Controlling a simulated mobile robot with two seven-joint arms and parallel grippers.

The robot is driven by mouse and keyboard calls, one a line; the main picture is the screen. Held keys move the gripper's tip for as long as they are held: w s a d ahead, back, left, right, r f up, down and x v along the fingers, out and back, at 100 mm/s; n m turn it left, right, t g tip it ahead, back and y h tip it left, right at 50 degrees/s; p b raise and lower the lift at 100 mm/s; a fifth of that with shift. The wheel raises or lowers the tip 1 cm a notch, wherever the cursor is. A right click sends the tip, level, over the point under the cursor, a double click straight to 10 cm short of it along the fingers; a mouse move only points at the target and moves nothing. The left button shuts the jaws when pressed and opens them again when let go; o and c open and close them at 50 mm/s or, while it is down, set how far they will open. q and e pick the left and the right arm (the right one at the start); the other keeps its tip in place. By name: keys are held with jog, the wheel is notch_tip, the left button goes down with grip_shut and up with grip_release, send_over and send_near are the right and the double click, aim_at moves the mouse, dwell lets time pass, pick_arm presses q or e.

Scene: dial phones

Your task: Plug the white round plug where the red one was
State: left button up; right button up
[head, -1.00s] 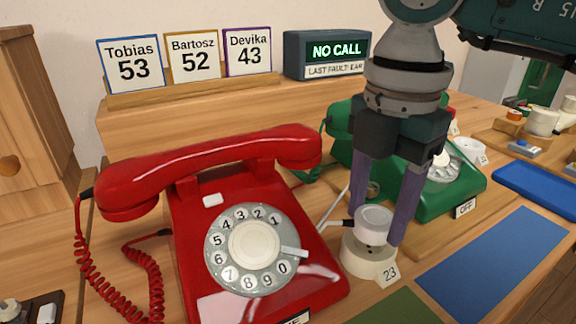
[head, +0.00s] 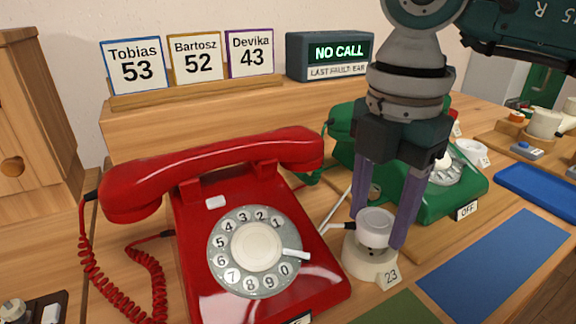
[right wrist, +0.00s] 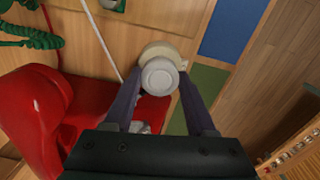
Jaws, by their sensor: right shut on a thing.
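The white round plug (head: 375,226) sits on the round cream socket (head: 366,260) tagged 23, beside the red phone; I cannot tell how deep it is seated. My right gripper (head: 387,238) is upright over it, its two purple fingers on either side, shut on the plug. In the right wrist view the plug (right wrist: 160,77) shows between the fingers, with the socket (right wrist: 178,52) partly hidden beneath. A white cord runs from the plug toward the back. The red plug cannot be made out with certainty. My left gripper is not in view.
The red phone (head: 195,190) stands just left of my gripper, the green phone (head: 465,196) behind it to the right. A blue mat (head: 495,262) and green mat (head: 400,308) lie in front. A NO CALL display (head: 330,55) and name cards (head: 195,57) stand behind.

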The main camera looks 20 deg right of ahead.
jog(key=shift+f+b, duration=0.55)
jog(key=shift+f, duration=0.2)
dwell(0.3)
jog(key=o, duration=1.3)
jog(key=shift+c, duration=0.2)
jog(key=shift+r, duration=0.1)
notch_tip(320, 180, up, 10)
jog(key=shift+f+p, duration=0.1)
jog(key=shift+p, duration=0.85)
